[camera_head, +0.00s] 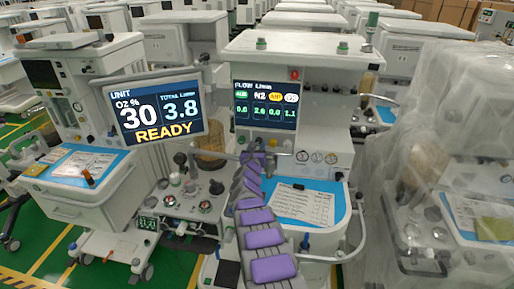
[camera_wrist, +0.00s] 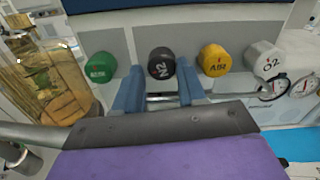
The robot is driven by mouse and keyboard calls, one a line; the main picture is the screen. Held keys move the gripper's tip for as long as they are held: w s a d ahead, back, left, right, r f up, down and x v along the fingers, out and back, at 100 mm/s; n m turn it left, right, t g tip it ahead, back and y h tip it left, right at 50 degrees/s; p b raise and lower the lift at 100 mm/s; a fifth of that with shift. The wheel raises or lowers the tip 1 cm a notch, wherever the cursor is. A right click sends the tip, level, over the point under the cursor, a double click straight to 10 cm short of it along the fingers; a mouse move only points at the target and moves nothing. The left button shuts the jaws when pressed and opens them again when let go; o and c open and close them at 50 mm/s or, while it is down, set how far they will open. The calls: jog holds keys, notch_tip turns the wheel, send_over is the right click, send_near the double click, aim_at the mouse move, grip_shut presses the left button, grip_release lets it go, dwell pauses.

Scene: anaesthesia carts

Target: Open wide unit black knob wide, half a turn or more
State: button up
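The black knob (camera_wrist: 161,63), marked N2, sits on the grey front panel in a row of coloured knobs. In the wrist view it lies between the two blue fingertips of my gripper (camera_wrist: 159,80). The fingers are apart, one on each side of the knob, with a narrow gap showing on both sides. I cannot tell how far the tips reach along the knob. In the head view my purple arm reaches up to the panel below the flow screen (camera_head: 265,105); the gripper end (camera_head: 258,158) hides the knob there.
A green knob (camera_wrist: 100,67) is left of the black one; a yellow AIR knob (camera_wrist: 214,60) and a white O2 knob (camera_wrist: 263,59) are right. Gauges (camera_wrist: 303,86) sit farther right. A blue worktop (camera_head: 314,203) with papers lies below; a plastic-covered cart (camera_head: 440,150) stands right.

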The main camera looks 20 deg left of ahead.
jog(key=shift+a, duration=0.1)
jog(key=shift+c, duration=0.7)
jog(key=shift+w+r, duration=0.1)
jog(key=shift+r, duration=0.05)
jog(key=c, duration=0.5)
jog(key=n, duration=0.2)
jog(key=shift+r+n, duration=0.1)
jog(key=shift+n, duration=0.3)
jog(key=shift+n+p, duration=0.5)
jog(key=shift+n, duration=0.5)
jog(key=o, duration=0.9)
jog(key=shift+s+a, duration=0.1)
jog(key=shift+s, duration=0.2)
jog(key=shift+o, duration=0.6)
jog(key=shift+w, duration=0.15)
jog(key=shift+d, duration=0.25)
